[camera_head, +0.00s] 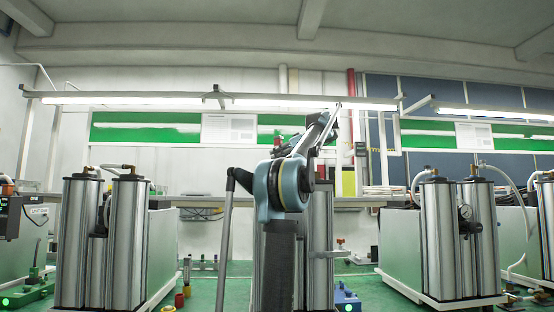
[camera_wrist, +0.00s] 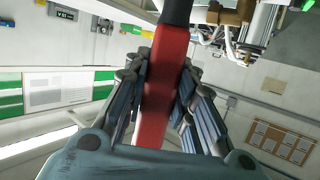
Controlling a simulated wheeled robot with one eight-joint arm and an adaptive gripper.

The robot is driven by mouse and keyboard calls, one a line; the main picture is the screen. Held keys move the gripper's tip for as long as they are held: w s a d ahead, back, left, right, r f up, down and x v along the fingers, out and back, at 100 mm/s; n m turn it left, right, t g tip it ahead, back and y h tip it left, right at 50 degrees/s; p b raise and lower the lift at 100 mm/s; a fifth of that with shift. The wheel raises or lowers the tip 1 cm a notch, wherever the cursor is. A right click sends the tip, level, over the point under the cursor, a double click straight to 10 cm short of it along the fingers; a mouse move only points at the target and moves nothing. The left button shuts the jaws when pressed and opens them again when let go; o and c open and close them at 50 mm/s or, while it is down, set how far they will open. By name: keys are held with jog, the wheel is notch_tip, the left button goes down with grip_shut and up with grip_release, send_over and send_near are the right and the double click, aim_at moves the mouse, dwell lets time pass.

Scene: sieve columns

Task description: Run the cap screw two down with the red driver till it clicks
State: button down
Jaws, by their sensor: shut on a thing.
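The red driver (camera_wrist: 163,100) shows in the wrist view as a long red handle with a dark end at the top of the picture. My gripper (camera_wrist: 166,72) is shut on it, with a ribbed finger on each side of the handle. The driver's tip is out of view. Sieve columns with silver cylinders stand on the left (camera_head: 124,245), in the middle (camera_head: 319,245) and on the right (camera_head: 440,240) in the head view. My arm partly hides the middle one. I cannot make out cap screw two in either view.
The green surface (camera_head: 215,288) carries small red and yellow parts (camera_head: 187,278) left of my arm and a blue block (camera_head: 346,300) to its right. A green block (camera_head: 30,293) lies at the far left. Hoses (camera_head: 516,190) loop beside the right column.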

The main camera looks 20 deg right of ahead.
aim_at(278, 143)
jog(key=shift+r, duration=0.1)
dwell(0.5)
jog(key=shift+r, duration=2.4)
